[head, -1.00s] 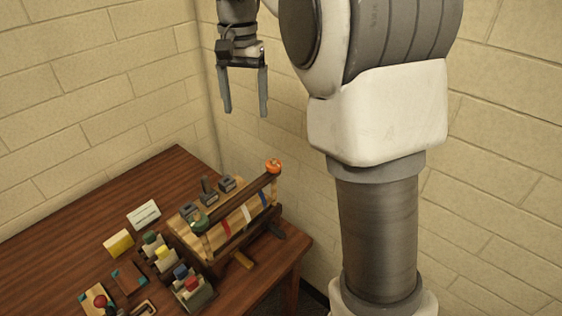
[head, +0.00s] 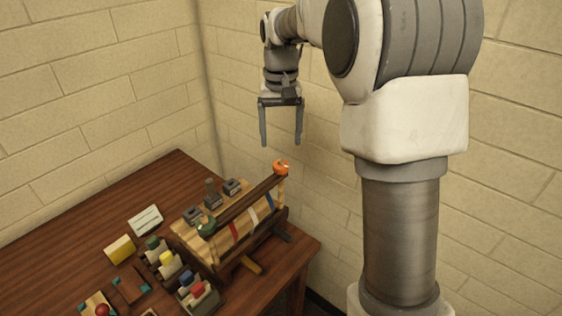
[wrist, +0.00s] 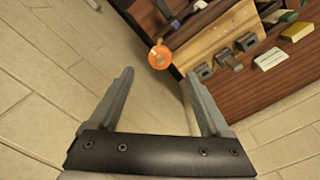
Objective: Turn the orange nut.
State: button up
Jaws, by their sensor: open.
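The orange nut (head: 281,167) sits on top of a post at the far right end of a dark bar on the wooden rack, near the wall. It also shows in the wrist view (wrist: 159,57), beyond my fingertips and between their lines. A green nut (head: 206,227) sits at the bar's other end. My gripper (head: 281,143) is open and empty, pointing down, above the orange nut and apart from it. Both fingers show in the wrist view (wrist: 157,75).
The rack (head: 187,236) has red, white and blue bands and several grey blocks on top. On the brown table (head: 60,232) are a white card (head: 145,219), a yellow block (head: 120,249) and small holders with coloured tops. Brick walls stand close behind the rack.

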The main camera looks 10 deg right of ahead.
aim_at(281, 161)
notch_tip(281, 161, down, 8)
jog(key=shift+r, duration=0.25)
grip_shut()
dwell(0.4)
